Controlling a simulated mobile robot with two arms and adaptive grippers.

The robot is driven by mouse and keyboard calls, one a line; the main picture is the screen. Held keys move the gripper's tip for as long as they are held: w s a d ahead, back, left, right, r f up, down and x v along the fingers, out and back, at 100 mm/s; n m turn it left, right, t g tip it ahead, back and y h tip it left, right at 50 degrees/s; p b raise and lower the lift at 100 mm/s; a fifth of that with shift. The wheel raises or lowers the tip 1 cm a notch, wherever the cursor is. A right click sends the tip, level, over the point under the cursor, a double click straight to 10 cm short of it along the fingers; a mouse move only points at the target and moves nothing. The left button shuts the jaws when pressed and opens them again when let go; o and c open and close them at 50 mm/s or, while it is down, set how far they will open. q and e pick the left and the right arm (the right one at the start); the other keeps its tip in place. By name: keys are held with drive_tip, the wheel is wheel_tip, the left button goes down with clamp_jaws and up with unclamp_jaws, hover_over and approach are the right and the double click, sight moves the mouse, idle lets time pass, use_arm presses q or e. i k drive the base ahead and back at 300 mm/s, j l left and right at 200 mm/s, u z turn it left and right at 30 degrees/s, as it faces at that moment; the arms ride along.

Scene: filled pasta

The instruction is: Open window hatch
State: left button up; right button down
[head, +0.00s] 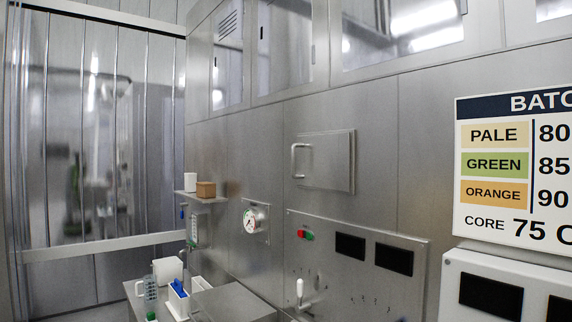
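A square metal hatch (328,161) is set in the steel wall at the middle of the head view. It looks shut, with its panel flat against the wall. A pale bar handle (297,161) stands upright on its left edge. I cannot see a gap around the panel. Neither of my grippers shows in this view, and nothing touches the hatch or its handle.
Below the hatch is a control panel (340,285) with dark displays and a lever. A batch sign (510,180) hangs at right.

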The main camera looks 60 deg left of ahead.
sight(324, 160)
drive_tip(key=u, duration=1.6)
